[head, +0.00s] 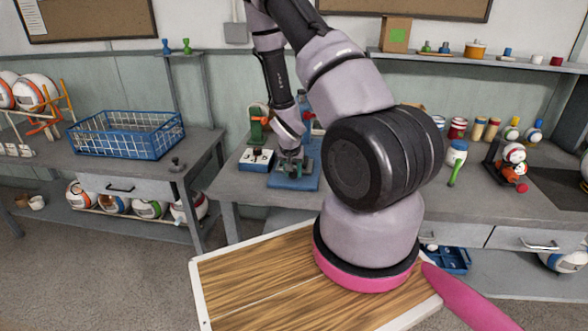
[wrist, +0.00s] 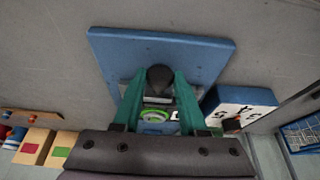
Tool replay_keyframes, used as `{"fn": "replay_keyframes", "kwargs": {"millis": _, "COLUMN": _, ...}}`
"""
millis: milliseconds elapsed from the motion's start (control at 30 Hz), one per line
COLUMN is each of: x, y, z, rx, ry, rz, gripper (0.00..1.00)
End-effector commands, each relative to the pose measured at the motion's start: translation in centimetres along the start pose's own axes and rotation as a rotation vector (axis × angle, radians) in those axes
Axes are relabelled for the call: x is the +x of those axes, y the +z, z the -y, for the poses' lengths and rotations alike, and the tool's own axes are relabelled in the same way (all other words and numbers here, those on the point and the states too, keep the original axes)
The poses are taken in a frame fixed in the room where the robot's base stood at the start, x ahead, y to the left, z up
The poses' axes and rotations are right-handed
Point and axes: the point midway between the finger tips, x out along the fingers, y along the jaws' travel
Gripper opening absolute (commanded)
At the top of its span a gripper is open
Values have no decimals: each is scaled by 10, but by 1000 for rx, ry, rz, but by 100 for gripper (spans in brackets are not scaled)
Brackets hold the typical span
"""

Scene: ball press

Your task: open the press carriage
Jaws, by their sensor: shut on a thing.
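The press stands on a blue base plate (head: 312,180) on the grey workbench, and the plate also shows in the wrist view (wrist: 205,50). A black knob (wrist: 160,78), seemingly the carriage handle, stands over the plate. My gripper (head: 291,156) reaches down to the press. In the wrist view its teal fingers (wrist: 160,76) are shut on the black knob, one on each side. Grey metal parts and a bright green ring (wrist: 154,115) show between the fingers. My fingers and wrist hide much of the carriage, so I cannot tell how far it stands open.
A blue block with a white marked top (head: 257,160) stands just left of the press. A green device (head: 258,122) stands behind it. A blue wire basket (head: 127,135) is on the left bench.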

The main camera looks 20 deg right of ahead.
Motion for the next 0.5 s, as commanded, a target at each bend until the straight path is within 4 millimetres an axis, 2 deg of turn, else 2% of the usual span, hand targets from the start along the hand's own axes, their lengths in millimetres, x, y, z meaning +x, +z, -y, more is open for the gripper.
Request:
{"fn": "replay_keyframes", "kwargs": {"millis": 200, "x": -8, "y": 19, "z": 1, "rx": -3, "ry": -1, "rz": 0, "gripper": 0}}
{"fn": "replay_keyframes", "kwargs": {"millis": 500, "x": -8, "y": 19, "z": 0, "rx": -3, "ry": -1, "rz": -1, "gripper": 0}}
